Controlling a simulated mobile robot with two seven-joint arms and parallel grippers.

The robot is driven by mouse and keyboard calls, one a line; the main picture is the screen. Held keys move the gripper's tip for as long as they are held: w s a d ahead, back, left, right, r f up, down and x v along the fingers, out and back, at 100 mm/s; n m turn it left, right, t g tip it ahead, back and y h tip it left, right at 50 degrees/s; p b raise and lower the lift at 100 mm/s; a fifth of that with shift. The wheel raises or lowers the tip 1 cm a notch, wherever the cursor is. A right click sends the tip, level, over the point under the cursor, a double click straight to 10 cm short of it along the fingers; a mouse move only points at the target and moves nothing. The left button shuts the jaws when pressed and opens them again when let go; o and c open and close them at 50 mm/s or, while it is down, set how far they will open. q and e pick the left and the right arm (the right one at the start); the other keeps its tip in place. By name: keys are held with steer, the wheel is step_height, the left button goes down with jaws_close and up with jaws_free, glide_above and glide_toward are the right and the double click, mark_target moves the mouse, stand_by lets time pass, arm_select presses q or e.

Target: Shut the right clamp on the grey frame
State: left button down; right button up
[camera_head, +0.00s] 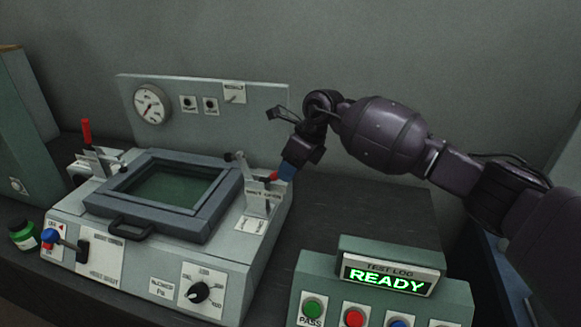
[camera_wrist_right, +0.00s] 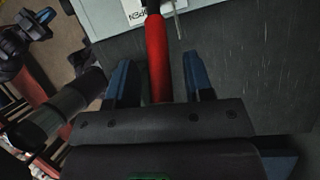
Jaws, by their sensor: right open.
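The grey frame (camera_head: 215,207) lies flat on the machine around a dark green window. The right clamp (camera_head: 258,196) stands at its right side. The clamp's red handle (camera_head: 268,178) leans out to the right, toward my right gripper (camera_head: 284,172). In the right wrist view the red handle (camera_wrist_right: 158,55) runs between the blue fingers of my right gripper (camera_wrist_right: 157,78), which are open with gaps on both sides. A label reading OPEN shows near the handle. A dark part with a blue tip, which looks like my left gripper (camera_wrist_right: 44,18), shows at top left there; its jaws are unclear.
The left clamp (camera_head: 95,157) has its red handle upright. A gauge panel (camera_head: 205,110) rises behind the frame. A blue-knobbed lever (camera_head: 62,240) and a dial (camera_head: 199,292) sit in front. A READY box (camera_head: 385,285) stands front right, with bare dark bench behind it.

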steer(key=shift+f, duration=0.3)
jaws_close()
